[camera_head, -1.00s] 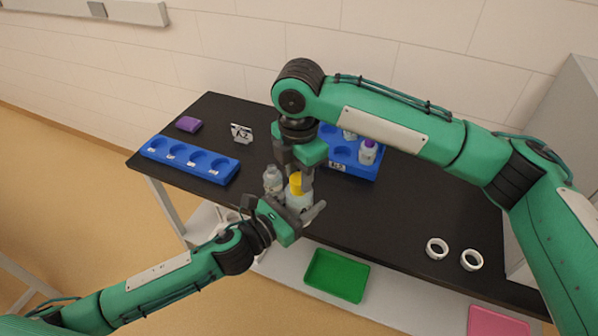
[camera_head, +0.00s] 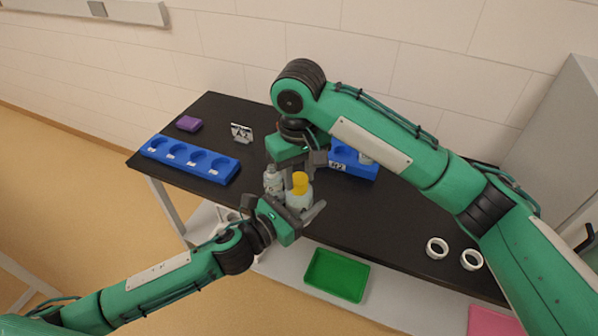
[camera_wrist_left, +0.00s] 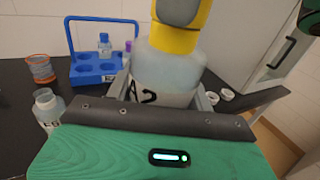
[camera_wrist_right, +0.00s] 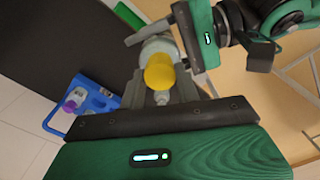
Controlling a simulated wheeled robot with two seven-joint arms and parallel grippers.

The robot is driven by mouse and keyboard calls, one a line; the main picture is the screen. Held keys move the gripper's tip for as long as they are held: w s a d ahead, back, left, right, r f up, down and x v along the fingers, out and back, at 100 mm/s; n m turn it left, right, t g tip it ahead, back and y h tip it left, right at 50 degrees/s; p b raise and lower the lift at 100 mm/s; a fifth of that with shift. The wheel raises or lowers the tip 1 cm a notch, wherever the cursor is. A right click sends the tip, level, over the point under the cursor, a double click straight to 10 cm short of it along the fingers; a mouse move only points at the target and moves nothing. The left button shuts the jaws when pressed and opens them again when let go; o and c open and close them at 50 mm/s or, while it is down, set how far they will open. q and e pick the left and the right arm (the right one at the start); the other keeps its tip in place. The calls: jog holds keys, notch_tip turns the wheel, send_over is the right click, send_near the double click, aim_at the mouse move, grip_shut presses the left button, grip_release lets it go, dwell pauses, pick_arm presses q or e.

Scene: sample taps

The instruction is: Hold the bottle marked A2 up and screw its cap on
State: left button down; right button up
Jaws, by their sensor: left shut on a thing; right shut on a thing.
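The bottle marked A2 (camera_head: 298,199) is clear with pale liquid. My left gripper (camera_head: 300,212) is shut around its body and holds it upright in front of the table. Its black mark shows in the left wrist view (camera_wrist_left: 165,85). The yellow cap (camera_head: 300,183) sits over the bottle's mouth. My right gripper (camera_head: 301,174) comes from above and is shut on the cap. In the right wrist view the cap (camera_wrist_right: 160,72) lies between the fingers. The cap hides the bottle's neck and thread, so I cannot tell how tight it is.
A second clear bottle (camera_head: 273,182) stands close to the left of A2. A blue rack (camera_head: 228,175) lies at left and another blue rack (camera_head: 358,170) behind my right gripper. White rings (camera_head: 437,248) lie at right. A green tray (camera_head: 337,276) is below.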

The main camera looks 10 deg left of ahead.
jog(key=m, duration=0.8)
jog(key=shift+m, duration=0.4)
jog(key=o, duration=1.2)
jog(key=shift+c, duration=0.2)
notch_tip(320, 180, up, 12)
jog(key=shift+w, duration=0.1)
